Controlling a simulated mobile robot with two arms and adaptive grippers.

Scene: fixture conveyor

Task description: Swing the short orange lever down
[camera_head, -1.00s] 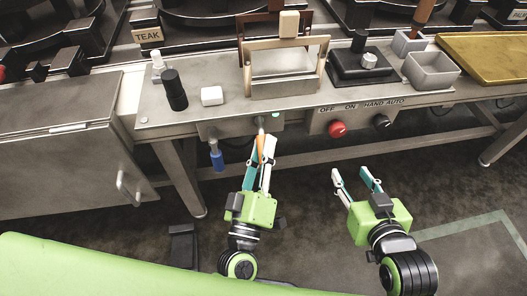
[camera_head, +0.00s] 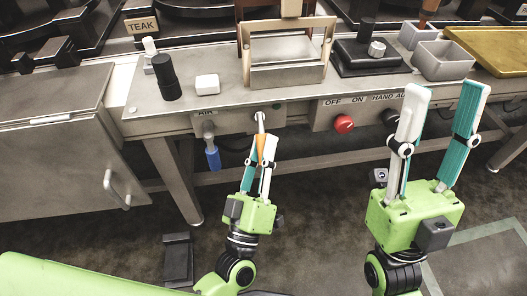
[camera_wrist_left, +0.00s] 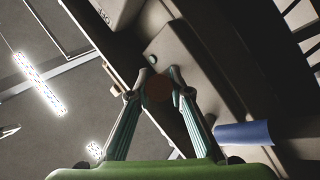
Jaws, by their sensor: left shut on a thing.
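The short orange lever (camera_head: 261,146) shows at the front of the workbench, below the panel, with a pale metal shaft (camera_head: 261,121) above its orange grip. My left gripper (camera_head: 259,142) is shut on it, one finger on each side. The grip is partly hidden by the fingers, and its exact tilt is hard to tell. In the left wrist view, the dark, round end of the lever (camera_wrist_left: 158,89) sits between the fingertips (camera_wrist_left: 155,76). My right gripper (camera_head: 445,90) is open and empty, raised in front of the bench on the right.
A blue-handled lever (camera_head: 212,157) hangs left of the orange one, under the AIR label. A red button (camera_head: 344,124) and a black knob (camera_head: 390,118) are on the panel to the right. A cabinet handle (camera_head: 115,188) juts out at the left.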

